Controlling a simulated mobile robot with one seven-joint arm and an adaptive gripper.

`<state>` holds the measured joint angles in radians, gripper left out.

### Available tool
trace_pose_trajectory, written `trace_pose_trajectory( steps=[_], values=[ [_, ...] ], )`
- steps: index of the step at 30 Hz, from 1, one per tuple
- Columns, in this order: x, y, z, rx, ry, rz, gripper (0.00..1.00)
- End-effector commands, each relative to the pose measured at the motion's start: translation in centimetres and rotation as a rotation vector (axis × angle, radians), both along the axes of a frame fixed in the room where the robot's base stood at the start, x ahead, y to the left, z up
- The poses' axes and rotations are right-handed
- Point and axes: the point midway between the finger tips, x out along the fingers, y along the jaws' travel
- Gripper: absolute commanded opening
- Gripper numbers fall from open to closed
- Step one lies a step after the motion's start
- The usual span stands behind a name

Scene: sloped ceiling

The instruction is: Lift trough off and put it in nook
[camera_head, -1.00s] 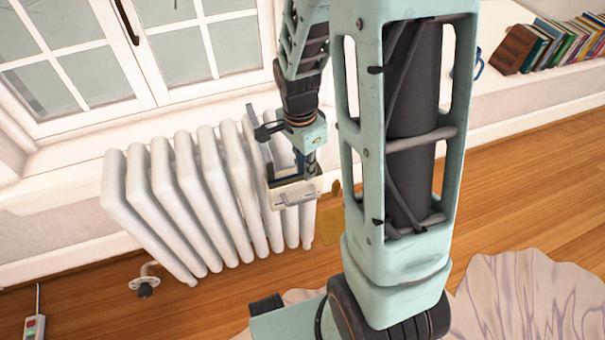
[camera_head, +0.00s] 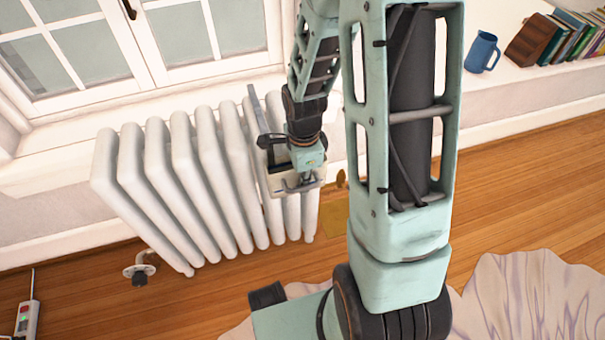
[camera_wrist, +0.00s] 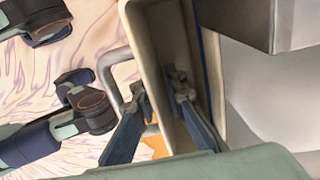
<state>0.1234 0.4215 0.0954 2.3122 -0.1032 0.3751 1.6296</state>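The trough (camera_head: 279,183) is a small cream box hanging against the right part of the white radiator. It also shows close up in the wrist view (camera_wrist: 205,50), with a grey wire handle (camera_wrist: 106,70) on its left side. My gripper (camera_wrist: 161,92) is down at the trough's rim. One finger is inside the trough and the other is outside its left wall by the handle, with the wall between them. I cannot tell whether the fingers press on the wall. I cannot make out the nook.
The white radiator (camera_head: 185,190) stands below the window and sill. A blue mug (camera_head: 481,52), a brown block (camera_head: 530,40) and several books (camera_head: 575,38) sit on the ledge at the right. A pale rug (camera_head: 530,300) and a power strip (camera_head: 27,318) lie on the wooden floor.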

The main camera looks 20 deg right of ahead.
Motion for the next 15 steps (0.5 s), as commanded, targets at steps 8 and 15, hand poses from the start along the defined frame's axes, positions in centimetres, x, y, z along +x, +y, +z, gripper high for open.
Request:
trace_pose_trajectory(
  steps=[8, 15],
  values=[
    [0.12, -0.01, -1.62, 0.000, -0.001, 0.000, 0.12],
    [0.12, 0.00, -1.59, 0.000, -0.001, 0.000, 0.09]
  ],
)
